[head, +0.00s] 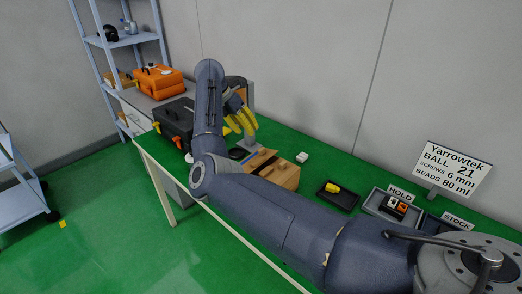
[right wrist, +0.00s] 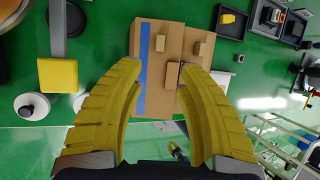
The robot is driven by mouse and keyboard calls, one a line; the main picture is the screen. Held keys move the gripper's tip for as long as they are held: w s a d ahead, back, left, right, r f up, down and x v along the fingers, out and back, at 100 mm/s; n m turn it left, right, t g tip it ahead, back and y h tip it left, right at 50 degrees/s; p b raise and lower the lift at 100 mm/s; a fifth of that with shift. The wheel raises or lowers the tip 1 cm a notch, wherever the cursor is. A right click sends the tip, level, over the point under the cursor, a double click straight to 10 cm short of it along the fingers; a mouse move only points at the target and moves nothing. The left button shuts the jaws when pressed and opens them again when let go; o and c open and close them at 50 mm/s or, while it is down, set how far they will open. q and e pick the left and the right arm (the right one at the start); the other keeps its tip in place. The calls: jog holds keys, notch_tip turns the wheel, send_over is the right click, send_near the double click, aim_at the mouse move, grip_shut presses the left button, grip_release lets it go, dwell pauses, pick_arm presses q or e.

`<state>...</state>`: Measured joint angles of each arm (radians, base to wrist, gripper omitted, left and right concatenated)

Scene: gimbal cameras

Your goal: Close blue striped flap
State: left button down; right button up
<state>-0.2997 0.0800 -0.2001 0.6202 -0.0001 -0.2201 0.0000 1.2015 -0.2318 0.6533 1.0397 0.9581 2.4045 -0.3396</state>
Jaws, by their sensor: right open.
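A brown cardboard box (head: 283,178) stands on the green table beyond my right arm. Its flap with the blue stripe (head: 252,155) slants out at its left side in the head view, partly hidden by my arm. In the right wrist view the blue striped flap (right wrist: 143,85) lies at the left of the box, with the stripe along its outer edge. My right gripper (head: 243,113) has yellow fingers, is open and empty, and is above and beside the box. In the right wrist view its fingertips (right wrist: 156,66) span the flap area; contact cannot be told.
A black tray with a yellow item (head: 333,188) and a grey tray (head: 374,203) lie right of the box. A white block (head: 302,157) is behind it. A black case (head: 174,123) and an orange case (head: 158,80) stand left.

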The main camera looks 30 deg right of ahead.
aim_at(261, 149)
jog(key=x, duration=1.2)
jog(key=shift+f, duration=0.1)
grip_shut()
